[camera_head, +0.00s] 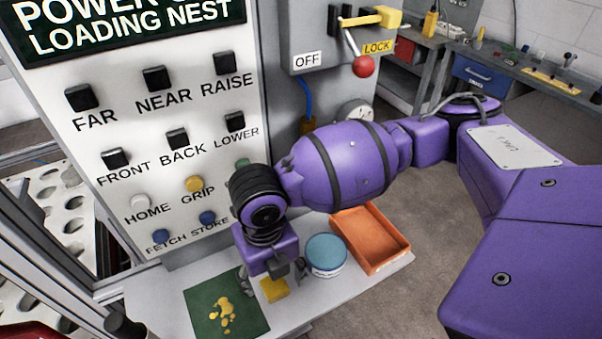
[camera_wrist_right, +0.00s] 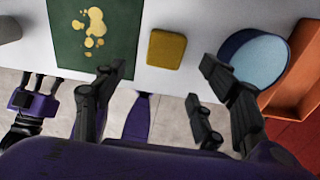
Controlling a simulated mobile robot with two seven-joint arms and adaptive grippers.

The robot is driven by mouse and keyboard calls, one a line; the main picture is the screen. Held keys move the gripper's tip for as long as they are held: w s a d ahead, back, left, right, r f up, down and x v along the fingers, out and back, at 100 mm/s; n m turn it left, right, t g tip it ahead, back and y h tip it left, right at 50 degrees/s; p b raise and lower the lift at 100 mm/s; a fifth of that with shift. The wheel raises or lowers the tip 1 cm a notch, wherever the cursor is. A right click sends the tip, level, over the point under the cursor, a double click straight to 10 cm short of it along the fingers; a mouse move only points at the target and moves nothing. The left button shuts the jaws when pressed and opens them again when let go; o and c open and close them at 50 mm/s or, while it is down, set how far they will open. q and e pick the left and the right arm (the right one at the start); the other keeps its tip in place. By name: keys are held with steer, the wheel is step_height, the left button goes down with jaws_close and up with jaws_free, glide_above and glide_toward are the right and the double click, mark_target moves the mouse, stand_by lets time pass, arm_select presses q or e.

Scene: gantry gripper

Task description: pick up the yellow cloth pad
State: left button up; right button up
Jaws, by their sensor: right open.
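The yellow cloth pad (camera_head: 274,289) lies on the light shelf between the green mat and the round blue-topped tub. In the right wrist view the pad (camera_wrist_right: 166,49) is a plain yellow square, fully in sight. My right gripper (camera_head: 273,279) is over the pad in the head view and partly covers it. In the wrist view its open fingers (camera_wrist_right: 162,72) are spread to both sides of the pad, with nothing between them. A small purple and black part at the left of the wrist view looks like my left gripper (camera_wrist_right: 35,100); its jaws are unclear.
The green mat (camera_head: 205,318) has yellow blotches. The blue-topped tub (camera_head: 327,252) and orange tray (camera_head: 362,266) stand close on the pad's right. A button panel (camera_head: 130,125) rises behind the shelf. A dark cylinder (camera_head: 124,325) stands at the shelf's left.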

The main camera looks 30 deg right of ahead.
mark_target(274, 283)
steer(key=shift+w+f, duration=0.25)
steer(key=shift+f, duration=1)
steer(key=f, duration=0.3)
steer(key=shift+w+d+f, duration=0.25)
steer(key=shift+w+d, duration=0.05)
steer(key=shift+w, duration=0.05)
steer(key=shift+f, duration=0.4)
arm_select(q)
steer(key=shift+w+r, duration=0.1)
steer(key=shift+w, duration=0.55)
arm_select(e)
steer(key=shift+w+f, duration=0.1)
steer(key=shift+f, duration=0.05)
steer(key=c, duration=1)
arm_select(q)
steer(key=shift+s, duration=0.35)
arm_select(e)
steer(key=shift+c, duration=0.7)
